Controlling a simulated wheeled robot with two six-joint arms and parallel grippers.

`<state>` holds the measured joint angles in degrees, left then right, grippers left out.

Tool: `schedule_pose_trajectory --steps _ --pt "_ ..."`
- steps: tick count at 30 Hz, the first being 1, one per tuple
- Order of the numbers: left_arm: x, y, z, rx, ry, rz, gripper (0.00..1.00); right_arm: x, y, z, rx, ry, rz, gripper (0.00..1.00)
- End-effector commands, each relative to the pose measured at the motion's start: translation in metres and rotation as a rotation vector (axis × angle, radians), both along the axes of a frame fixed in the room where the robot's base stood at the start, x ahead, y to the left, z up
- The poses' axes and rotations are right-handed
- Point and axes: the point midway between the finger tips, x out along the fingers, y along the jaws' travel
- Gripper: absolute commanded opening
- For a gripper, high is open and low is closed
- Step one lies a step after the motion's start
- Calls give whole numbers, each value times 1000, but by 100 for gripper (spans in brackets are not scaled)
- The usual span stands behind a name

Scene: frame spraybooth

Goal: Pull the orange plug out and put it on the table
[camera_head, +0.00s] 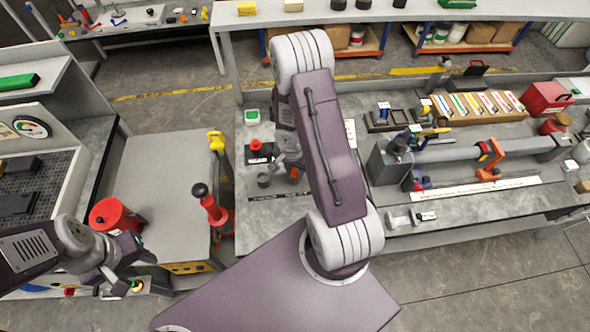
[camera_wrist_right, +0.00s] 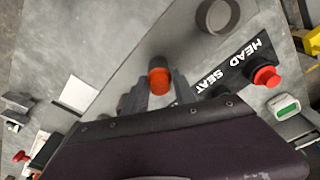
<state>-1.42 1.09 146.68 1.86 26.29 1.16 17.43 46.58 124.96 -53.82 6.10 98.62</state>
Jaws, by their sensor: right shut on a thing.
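The orange plug (camera_wrist_right: 159,80) is between the fingertips of my right gripper (camera_wrist_right: 157,92), which is shut on it. In the head view the plug (camera_head: 294,174) shows as a small orange spot beside my right arm, over the grey table (camera_head: 262,217). I cannot tell whether its lower end is clear of the surface or of a socket. A grey ring-shaped seat (camera_wrist_right: 217,15) lies apart from the plug, near the "HEAD SEAT" label (camera_wrist_right: 228,66). My left gripper (camera_head: 122,283) is at the lower left, away from the plug; its finger gap is unclear.
A red button (camera_head: 256,146) on a dark base and a green-screened box (camera_head: 252,116) stand behind the seat. A long grey tube assembly (camera_head: 450,152) lies to the right. A red canister (camera_head: 112,215) stands near my left arm. Bare table shows in front of the label.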

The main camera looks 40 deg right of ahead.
Motion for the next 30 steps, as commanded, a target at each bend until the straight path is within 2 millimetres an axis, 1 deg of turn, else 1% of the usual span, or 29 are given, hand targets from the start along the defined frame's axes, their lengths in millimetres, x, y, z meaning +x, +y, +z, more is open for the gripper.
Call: schedule_pose_trajectory --steps 18,20,30 --pt "0 0 11 0 0 0 36 2 -1 14 -2 -7 0 0" --pt "0 0 10 0 0 0 36 2 -1 14 -2 -7 0 0" --pt "0 0 25 0 0 0 36 1 0 29 -1 -3 0 0"
